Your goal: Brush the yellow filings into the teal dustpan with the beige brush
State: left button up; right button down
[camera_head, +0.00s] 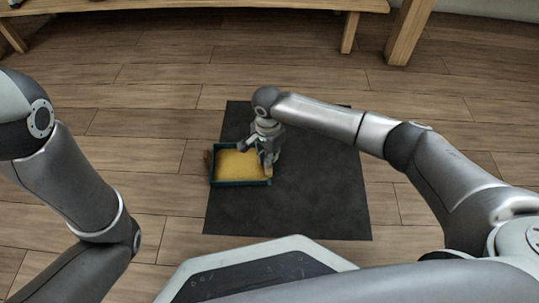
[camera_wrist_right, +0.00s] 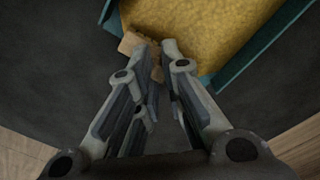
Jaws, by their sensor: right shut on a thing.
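The teal dustpan (camera_head: 243,184) lies on the dark mat, left of its middle. A layer of yellow filings (camera_head: 236,163) covers its floor; the filings (camera_wrist_right: 195,30) and the teal wall (camera_wrist_right: 262,45) also show in the right wrist view. My right gripper (camera_head: 268,164) is at the dustpan's right side, pointing down, shut on the beige brush (camera_head: 268,173). In the right wrist view the brush (camera_wrist_right: 130,42) shows between and beside the fingertips (camera_wrist_right: 157,52), at the edge of the filings. The fingers hide part of it. My left gripper is out of view.
The dark mat (camera_head: 315,185) is bare to the right of the dustpan. A wooden bench (camera_head: 200,5) stands at the back. The wood floor around the mat is clear.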

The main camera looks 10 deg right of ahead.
jog(key=shift+w+a, duration=0.1)
jog(key=shift+a, duration=0.3)
jog(key=shift+a, duration=0.2)
dwell(0.4)
jog(key=r+p, duration=0.2)
jog(key=d+r+p, duration=0.1)
jog(key=r, duration=0.1)
jog(key=d+r+p, duration=0.1)
jog(key=r+p, duration=0.1)
jog(key=shift+r+p, duration=0.15)
jog(key=shift+p, duration=0.15)
